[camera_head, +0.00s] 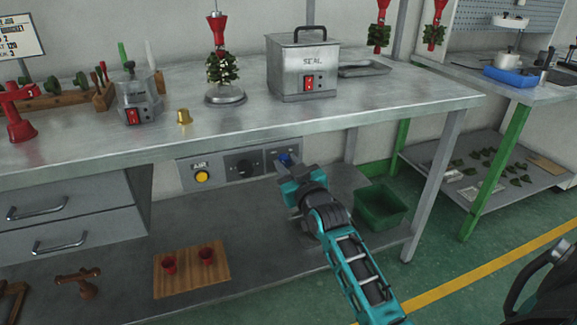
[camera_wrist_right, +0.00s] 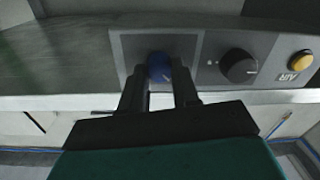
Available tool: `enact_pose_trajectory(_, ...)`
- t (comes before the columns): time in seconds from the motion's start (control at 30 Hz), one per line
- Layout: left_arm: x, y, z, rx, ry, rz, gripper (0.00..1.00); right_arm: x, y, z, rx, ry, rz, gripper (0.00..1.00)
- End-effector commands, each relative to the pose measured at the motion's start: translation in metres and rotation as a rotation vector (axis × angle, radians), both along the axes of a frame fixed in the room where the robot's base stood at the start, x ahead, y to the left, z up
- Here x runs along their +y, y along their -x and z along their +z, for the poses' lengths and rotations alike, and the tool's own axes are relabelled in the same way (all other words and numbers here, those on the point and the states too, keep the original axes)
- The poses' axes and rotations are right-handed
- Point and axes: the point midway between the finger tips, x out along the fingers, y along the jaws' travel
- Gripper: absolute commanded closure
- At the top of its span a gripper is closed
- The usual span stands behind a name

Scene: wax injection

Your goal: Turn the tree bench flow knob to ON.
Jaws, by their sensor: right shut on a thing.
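The control panel (camera_head: 222,170) is mounted under the front edge of the metal bench. At its right end is a blue knob (camera_wrist_right: 158,66), labelled too small to read. My right gripper (camera_head: 286,165) reaches up to the panel and is shut on the blue knob, with one finger on each side of it in the wrist view (camera_wrist_right: 160,82). The fingers partly hide the knob, and its ON or OFF setting cannot be read. A black round knob (camera_head: 244,166) sits beside it, also clear in the wrist view (camera_wrist_right: 239,67). My left gripper is not in view.
A yellow AIR button (camera_head: 202,176) is on the panel's left end. The bench top (camera_head: 215,120) holds a SEAL box (camera_head: 303,72) and a wax tree (camera_head: 221,70). Below, the shelf carries a wooden board (camera_head: 190,270) with red cups and a green bin (camera_head: 380,208).

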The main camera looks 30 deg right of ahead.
Motion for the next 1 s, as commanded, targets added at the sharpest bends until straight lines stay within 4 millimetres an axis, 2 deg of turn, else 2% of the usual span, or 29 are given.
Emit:
enact_pose_trajectory(0.03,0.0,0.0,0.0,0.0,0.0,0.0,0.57,0.0,0.0,0.0,0.0,0.0,0.0,0.91)
enact_pose_trajectory(0.13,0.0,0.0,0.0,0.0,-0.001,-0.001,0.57,0.0,0.0,0.0,0.0,0.0,0.0,1.0)
enact_pose_trajectory(0.47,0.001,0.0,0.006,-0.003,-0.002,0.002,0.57,0.0,0.0,0.001,-0.01,-0.051,0.0,1.0)
enact_pose_trajectory(0.67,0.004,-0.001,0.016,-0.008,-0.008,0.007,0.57,0.0,0.0,0.003,-0.037,-0.166,0.0,1.0)
enact_pose_trajectory(1.0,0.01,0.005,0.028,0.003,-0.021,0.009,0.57,-0.001,0.0,0.002,-0.109,-0.468,0.0,1.0)
